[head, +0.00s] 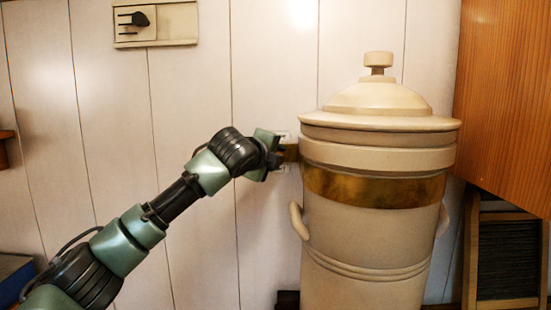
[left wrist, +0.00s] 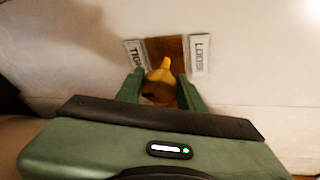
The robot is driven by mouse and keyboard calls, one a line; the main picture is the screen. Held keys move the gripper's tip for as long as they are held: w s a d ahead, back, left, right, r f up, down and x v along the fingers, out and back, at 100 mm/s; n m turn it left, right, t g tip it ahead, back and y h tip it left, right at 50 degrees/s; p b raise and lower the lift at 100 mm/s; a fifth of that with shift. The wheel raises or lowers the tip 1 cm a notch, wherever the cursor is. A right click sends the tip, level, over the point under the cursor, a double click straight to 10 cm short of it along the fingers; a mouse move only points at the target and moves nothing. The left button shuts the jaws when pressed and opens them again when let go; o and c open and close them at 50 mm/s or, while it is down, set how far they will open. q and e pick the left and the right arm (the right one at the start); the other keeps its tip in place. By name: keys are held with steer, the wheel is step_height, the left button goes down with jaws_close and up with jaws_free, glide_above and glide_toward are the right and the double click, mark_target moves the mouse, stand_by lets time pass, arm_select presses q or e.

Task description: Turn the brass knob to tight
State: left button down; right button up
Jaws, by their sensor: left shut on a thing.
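The brass knob (left wrist: 160,78) sits on a brass plate (left wrist: 168,48) on the pale wall. Its narrow tip points up in the left wrist view, between a label reading "TIGHT" (left wrist: 134,54) on the left and one reading "LOOSE" (left wrist: 199,54) on the right. My left gripper (left wrist: 162,92) is shut on the knob, with one green finger on each side of it. In the head view, my left gripper (head: 270,152) is at the wall beside the brass plate (head: 291,153) and hides the knob. My right gripper is not in view.
A large cream lidded crock (head: 378,165) with a brass band stands just right of my left gripper. A wooden panel (head: 505,95) is at the far right.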

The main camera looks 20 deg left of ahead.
arm_select(q)
steer(key=shift+d+f+m+g+y, duration=0.1)
steer(key=shift+f+m+g+y, duration=0.2)
steer(key=shift+m, duration=0.1)
stand_by(0.4)
steer(key=c, duration=0.9)
jaws_free()
steer(key=shift+r, duration=0.15)
steer(key=shift+s+b, duration=0.3)
steer(key=shift+b, duration=0.05)
steer(key=b+v, duration=0.3)
steer(key=v, duration=0.4)
steer(key=shift+s+r, duration=0.1)
steer(key=shift+r, duration=0.05)
